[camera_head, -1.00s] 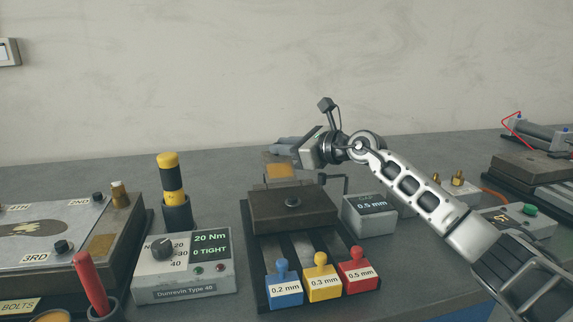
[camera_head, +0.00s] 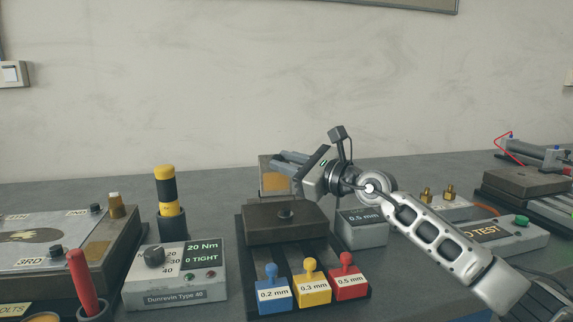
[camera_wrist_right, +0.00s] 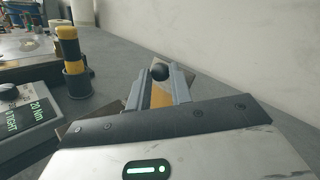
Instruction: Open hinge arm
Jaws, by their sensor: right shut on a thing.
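The hinge arm (camera_head: 272,183) shows as a grey plate with a brass-coloured face, standing tilted up behind the dark block (camera_head: 262,222) of the gauge fixture. My right gripper (camera_head: 284,161) is at its top edge, coming from the right. In the right wrist view, my right gripper (camera_wrist_right: 157,88) has its two grey fingers on either side of a black ball knob (camera_wrist_right: 160,71), with the brass-coloured face (camera_wrist_right: 160,96) just below. The fingers are shut on this knob. The gripper hides part of the plate. My left gripper is not in view.
Blue (camera_head: 272,293), yellow (camera_head: 311,287) and red (camera_head: 348,283) gauge blocks stand in front of the dark block. A torque box (camera_head: 170,290) and a yellow-black tool (camera_head: 167,190) are left. A 0.5 mm box (camera_head: 363,233) stands right, under my arm.

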